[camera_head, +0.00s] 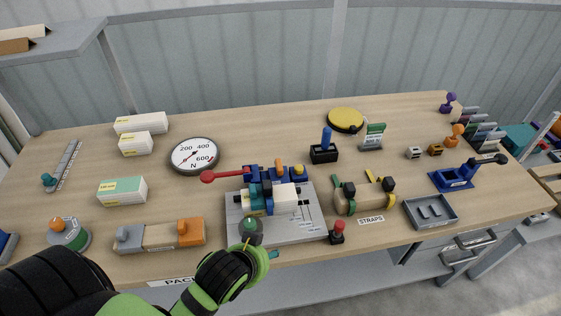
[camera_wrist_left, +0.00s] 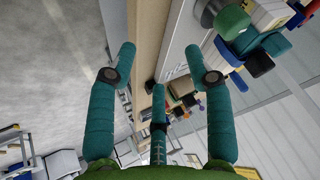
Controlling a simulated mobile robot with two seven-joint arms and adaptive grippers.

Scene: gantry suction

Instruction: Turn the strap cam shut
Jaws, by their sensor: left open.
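A tan strap block (camera_head: 365,203) lies behind the label "STRAPS", right of the middle of the table. It carries a green strap piece (camera_head: 337,182), a yellow strap piece (camera_head: 371,176) and two black cam-like parts, one at its left end (camera_head: 349,188) and one at its right (camera_head: 388,184). I cannot tell which is the strap cam or how far it is turned. My left gripper (camera_head: 260,250) is over the front table edge, left of the block and apart from it. In the left wrist view its teal fingers (camera_wrist_left: 162,65) are spread and empty. My right gripper is not in view.
A grey fixture plate (camera_head: 290,232) with blue clamps and a red-handled lever (camera_head: 224,175) stands just beyond my left gripper. A grey tray (camera_head: 431,212) is right of the block.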

